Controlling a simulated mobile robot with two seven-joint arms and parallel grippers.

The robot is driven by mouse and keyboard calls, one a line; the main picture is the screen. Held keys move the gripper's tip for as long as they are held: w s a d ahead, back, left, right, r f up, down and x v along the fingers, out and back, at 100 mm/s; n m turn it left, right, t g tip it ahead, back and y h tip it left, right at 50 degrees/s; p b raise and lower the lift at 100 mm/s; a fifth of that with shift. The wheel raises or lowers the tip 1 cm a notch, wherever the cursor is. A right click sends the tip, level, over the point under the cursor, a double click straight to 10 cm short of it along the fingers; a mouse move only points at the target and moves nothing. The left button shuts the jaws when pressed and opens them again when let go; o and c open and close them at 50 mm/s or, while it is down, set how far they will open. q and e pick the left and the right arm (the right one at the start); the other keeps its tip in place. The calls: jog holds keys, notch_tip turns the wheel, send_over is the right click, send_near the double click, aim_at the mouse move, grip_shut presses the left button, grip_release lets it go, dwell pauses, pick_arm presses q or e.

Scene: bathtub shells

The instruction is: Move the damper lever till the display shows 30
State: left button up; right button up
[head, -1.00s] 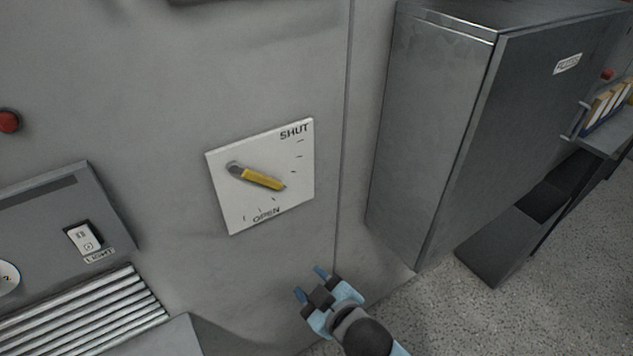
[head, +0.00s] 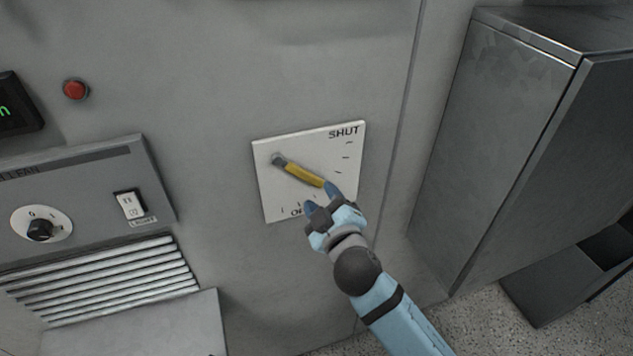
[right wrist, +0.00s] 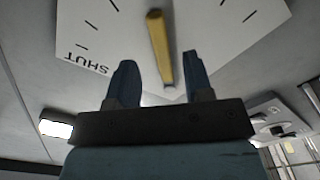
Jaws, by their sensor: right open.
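The damper lever (head: 303,174) is a yellow handle on a grey pivot, on a white plate (head: 267,190) marked SHUT at top right, with a partly covered label at the bottom. It points down and to the right. My right gripper (head: 322,194) is open at the lever's free end. In the right wrist view the yellow lever (right wrist: 160,48) lies between the two blue fingers (right wrist: 158,80), with gaps on both sides. A dark display (head: 14,104) is cut off at the left edge; only a green character shows, so its reading cannot be told. My left gripper is not in view.
A red button (head: 76,90) sits on the wall at upper left. A panel with a dial (head: 41,227) and a white light switch (head: 130,204) is above louvred slats (head: 100,280). A grey metal cabinet (head: 490,140) stands at right.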

aim_at(313, 182)
jog(key=shift+x, duration=2.05)
grip_shut()
